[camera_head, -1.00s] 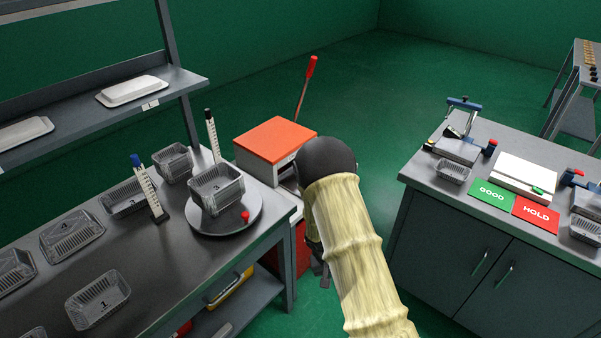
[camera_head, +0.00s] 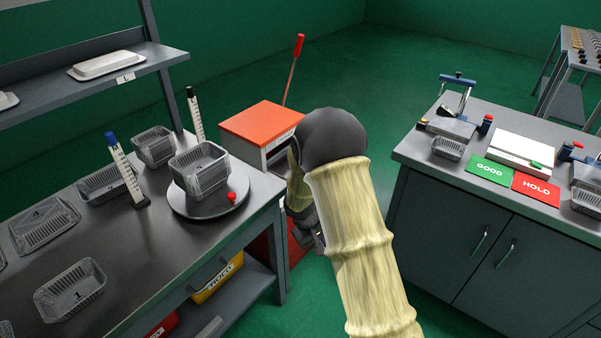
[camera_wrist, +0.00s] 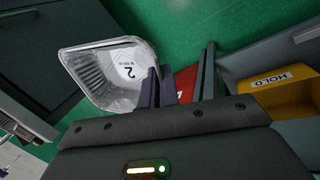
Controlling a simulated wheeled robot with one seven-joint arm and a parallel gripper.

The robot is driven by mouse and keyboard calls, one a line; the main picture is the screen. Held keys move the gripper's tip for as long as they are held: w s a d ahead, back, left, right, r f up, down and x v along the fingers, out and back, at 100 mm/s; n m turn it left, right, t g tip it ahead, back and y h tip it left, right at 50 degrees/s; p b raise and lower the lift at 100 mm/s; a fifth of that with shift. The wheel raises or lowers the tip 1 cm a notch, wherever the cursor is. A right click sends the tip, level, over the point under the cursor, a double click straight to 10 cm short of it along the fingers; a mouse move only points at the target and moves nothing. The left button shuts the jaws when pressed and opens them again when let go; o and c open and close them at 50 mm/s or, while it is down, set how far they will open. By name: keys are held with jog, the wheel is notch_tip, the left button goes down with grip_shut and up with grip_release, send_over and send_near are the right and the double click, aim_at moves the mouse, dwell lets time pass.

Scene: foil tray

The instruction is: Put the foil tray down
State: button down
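The foil tray (camera_wrist: 110,75), a clear-grey ribbed tray marked 2, shows at the upper left of the wrist view, tilted in the picture. My gripper (camera_wrist: 155,72) has its dark fingers close together at the tray's near right end, where they appear to pinch its wall. The tray is in the air, with green floor and a cabinet behind it. In the head view my arm hides the tray, and only a part of my wrist shows beside it.
A machine with an orange top (camera_head: 262,124) stands beyond the bench end.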

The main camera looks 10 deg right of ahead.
jog(key=r+n+b, duration=0.1)
jog(key=b, duration=0.2)
jog(key=w+a+r+n+t+b, duration=0.1)
jog(key=n+b, duration=0.1)
jog(key=b, duration=0.1)
jog(key=r+n+t+b, duration=0.1)
jog(key=n+b, duration=0.1)
jog(key=b, duration=0.1)
jog(key=shift+w+a, duration=0.25)
jog(key=shift+w, duration=0.05)
